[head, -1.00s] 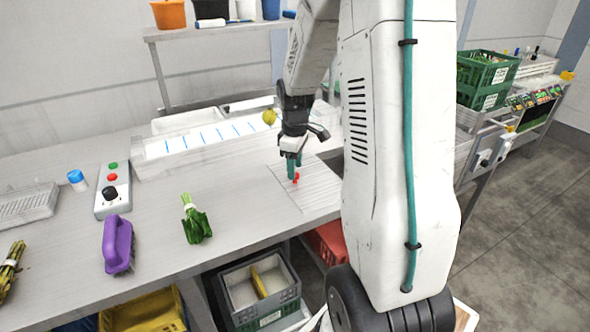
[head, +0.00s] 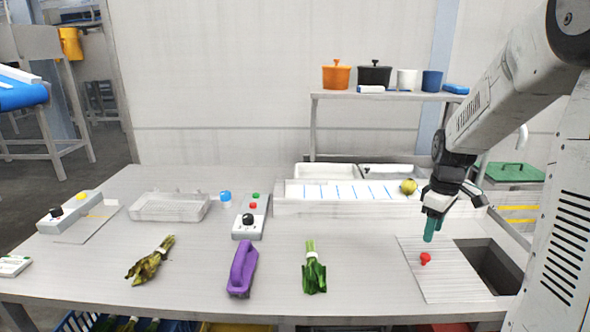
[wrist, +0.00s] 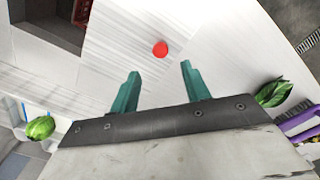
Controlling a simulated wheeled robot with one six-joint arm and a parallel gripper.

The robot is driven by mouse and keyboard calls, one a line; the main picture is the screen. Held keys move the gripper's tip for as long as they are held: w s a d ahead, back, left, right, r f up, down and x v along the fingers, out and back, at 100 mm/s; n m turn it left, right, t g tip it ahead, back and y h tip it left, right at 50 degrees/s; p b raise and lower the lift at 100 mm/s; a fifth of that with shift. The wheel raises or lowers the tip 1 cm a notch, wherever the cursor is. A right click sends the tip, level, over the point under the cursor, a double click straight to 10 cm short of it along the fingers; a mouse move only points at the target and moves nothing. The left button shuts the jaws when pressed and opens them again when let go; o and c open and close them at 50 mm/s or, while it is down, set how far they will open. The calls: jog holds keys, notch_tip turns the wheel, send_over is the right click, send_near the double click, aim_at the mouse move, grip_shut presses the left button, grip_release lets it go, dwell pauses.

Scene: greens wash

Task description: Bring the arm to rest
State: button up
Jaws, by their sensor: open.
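My gripper (head: 432,228) hangs at the right of the bench, above the ribbed drainboard (head: 450,284). Its teal fingers stand apart with nothing between them in the wrist view (wrist: 160,85). A small red thing (head: 425,259) lies on the drainboard just below the fingertips in the head view. It also shows beyond the fingers in the wrist view (wrist: 160,49). The red thing appears apart from the fingers.
A sink opening (head: 490,265) is right of the drainboard. A yellow-green round thing (head: 408,187) sits on the rear ledge near my arm. Bare bench lies between them.

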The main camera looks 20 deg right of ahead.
jog(key=shift+s+a+m, duration=0.1)
jog(key=shift+s+m, duration=0.05)
jog(key=shift+m, duration=0.35)
jog(key=s+a+r+m, duration=0.1)
jog(key=s+a+r, duration=0.2)
jog(key=s+a, duration=0.4)
jog(key=s+a+r+m+t, duration=0.1)
jog(key=s+a+r+m, duration=0.1)
jog(key=s+a+r, duration=0.2)
jog(key=s+a+r+m, duration=0.1)
jog(key=s+a+r, duration=0.3)
jog(key=s+a, duration=0.7)
jog(key=shift+a+m, duration=0.2)
jog(key=shift+m, duration=0.2)
